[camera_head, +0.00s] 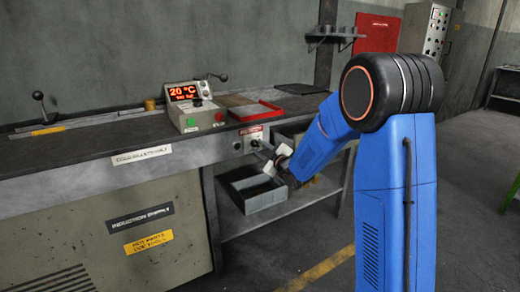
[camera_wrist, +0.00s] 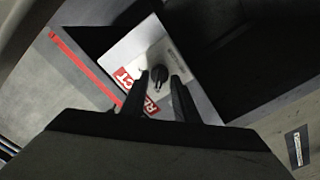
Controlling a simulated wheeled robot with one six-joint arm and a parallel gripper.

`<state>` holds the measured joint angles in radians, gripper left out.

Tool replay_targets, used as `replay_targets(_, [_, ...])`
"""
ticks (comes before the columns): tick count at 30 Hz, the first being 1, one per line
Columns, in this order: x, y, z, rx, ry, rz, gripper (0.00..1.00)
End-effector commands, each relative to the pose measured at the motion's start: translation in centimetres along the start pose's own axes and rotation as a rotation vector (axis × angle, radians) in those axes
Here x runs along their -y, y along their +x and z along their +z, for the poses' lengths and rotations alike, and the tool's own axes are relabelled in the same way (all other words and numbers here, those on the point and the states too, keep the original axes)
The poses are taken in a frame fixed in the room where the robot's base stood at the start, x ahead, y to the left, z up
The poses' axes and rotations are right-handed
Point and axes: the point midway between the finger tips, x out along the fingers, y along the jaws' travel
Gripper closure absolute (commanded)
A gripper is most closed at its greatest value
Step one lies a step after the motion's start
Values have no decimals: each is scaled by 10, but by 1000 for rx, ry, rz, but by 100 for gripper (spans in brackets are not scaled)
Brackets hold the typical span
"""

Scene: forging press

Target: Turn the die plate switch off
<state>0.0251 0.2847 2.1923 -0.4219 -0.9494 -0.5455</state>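A black rotary switch knob (camera_wrist: 158,74) sits on a pale plate (camera_wrist: 138,48) in the wrist view. I take it for the die plate switch, but its label is too small to read. My gripper (camera_wrist: 160,78) is open, its two dark fingers on either side of the knob. A gap shows on both sides, and I cannot tell how deep the fingers reach. In the head view my gripper (camera_head: 262,147) is at the bench's front panel (camera_head: 238,147), by the small controls below the red tray. The knob is mostly hidden there.
A control box (camera_head: 195,107) reading 20 °C, with green and red buttons, stands on the bench. A red-rimmed tray (camera_head: 255,111) lies right of it. A grey bin (camera_head: 253,207) sits on the shelf below my gripper.

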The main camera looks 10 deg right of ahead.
Motion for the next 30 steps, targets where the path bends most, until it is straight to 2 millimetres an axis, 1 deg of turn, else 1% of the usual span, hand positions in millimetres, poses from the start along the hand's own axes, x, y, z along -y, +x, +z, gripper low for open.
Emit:
replay_targets(5, [-1,-6,0,0,0,1,73])
replay_targets(8, [-1,-18,0,1,0,1,73])
replay_targets(11, [-1,-35,0,1,0,1,73])
replay_targets(24, [-1,-123,0,0,0,2,73])
replay_targets(30, [0,-155,1,1,0,1,73])
